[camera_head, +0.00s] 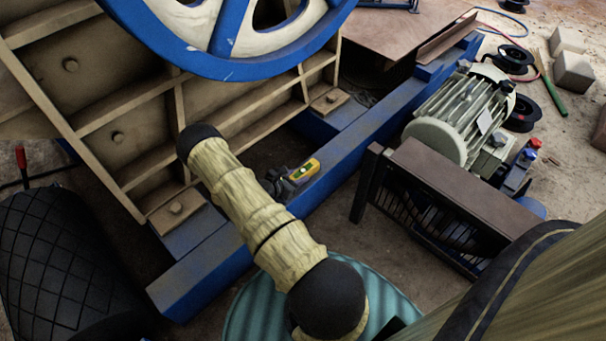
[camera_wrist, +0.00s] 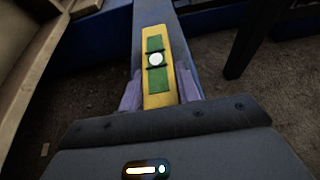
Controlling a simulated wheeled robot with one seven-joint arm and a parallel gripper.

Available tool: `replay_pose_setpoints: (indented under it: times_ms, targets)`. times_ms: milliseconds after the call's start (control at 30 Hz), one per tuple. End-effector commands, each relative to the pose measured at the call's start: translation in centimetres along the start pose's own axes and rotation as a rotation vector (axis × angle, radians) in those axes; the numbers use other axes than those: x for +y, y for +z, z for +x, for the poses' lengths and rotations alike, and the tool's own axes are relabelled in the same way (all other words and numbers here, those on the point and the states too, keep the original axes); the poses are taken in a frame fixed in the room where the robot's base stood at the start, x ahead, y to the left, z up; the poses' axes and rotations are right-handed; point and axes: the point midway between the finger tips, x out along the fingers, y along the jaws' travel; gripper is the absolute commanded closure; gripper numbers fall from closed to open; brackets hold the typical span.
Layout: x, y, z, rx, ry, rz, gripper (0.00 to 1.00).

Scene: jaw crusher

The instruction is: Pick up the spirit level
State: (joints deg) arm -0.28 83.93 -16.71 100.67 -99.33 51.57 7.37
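The spirit level (camera_head: 304,171) is a small yellow bar with green parts, at the blue beam near the middle of the head view. In the wrist view the spirit level (camera_wrist: 157,88) lies lengthwise, with a round white vial at its centre. My gripper (camera_head: 284,183) is at its near end. In the wrist view one finger of my gripper (camera_wrist: 160,92) lies along each side of the level, with no clear gap, so it looks shut on it. The level's nearest end is hidden by my gripper's body. Whether it touches the beam cannot be told.
The blue beam (camera_head: 375,135) runs diagonally under this area. A ribbed tan crusher body with a blue-and-white wheel (camera_head: 225,35) stands to the left and above. A grey motor (camera_head: 460,115) and a brown slatted frame (camera_head: 450,190) stand to the right.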

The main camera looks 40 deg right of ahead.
Motion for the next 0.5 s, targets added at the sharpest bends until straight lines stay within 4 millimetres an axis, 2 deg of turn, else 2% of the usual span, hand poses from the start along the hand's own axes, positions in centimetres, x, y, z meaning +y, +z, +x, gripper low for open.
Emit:
replay_pose_setpoints:
  times_ms: [300, 500]
  targets:
    - [0.0, 0.2, -0.1, 0.0, 0.001, 0.0, 0.94]
    - [0.1, 2.2, -0.9, -0.002, 0.001, 0.0, 0.94]
